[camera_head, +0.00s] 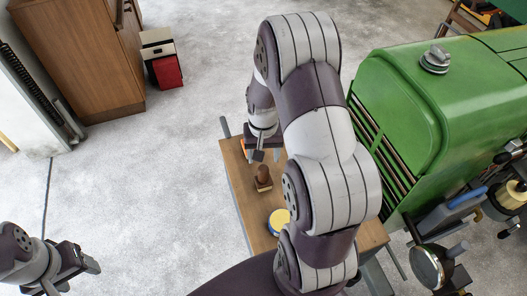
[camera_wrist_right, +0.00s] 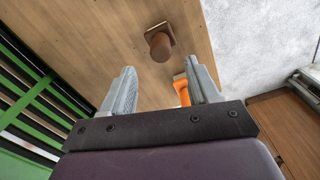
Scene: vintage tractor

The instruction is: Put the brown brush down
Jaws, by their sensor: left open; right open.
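The brown brush (camera_head: 263,177) stands on the wooden table (camera_head: 236,170), its rounded handle pointing up from a square base. In the right wrist view the brush (camera_wrist_right: 160,46) is beyond the fingertips, apart from them. My right gripper (camera_head: 264,154) is open and empty, just past the brush at the table's far end. Its two spread fingers (camera_wrist_right: 160,68) show in the wrist view. My left gripper (camera_head: 82,262) is open and empty at the lower left, over the floor and far from the table.
An orange-handled object (camera_wrist_right: 181,90) lies close to one right finger. A yellow and blue tin (camera_head: 279,220) stands nearer on the table, partly behind my right arm. The green tractor (camera_head: 410,90) borders the table's right side. Open concrete floor (camera_head: 165,190) lies to the left.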

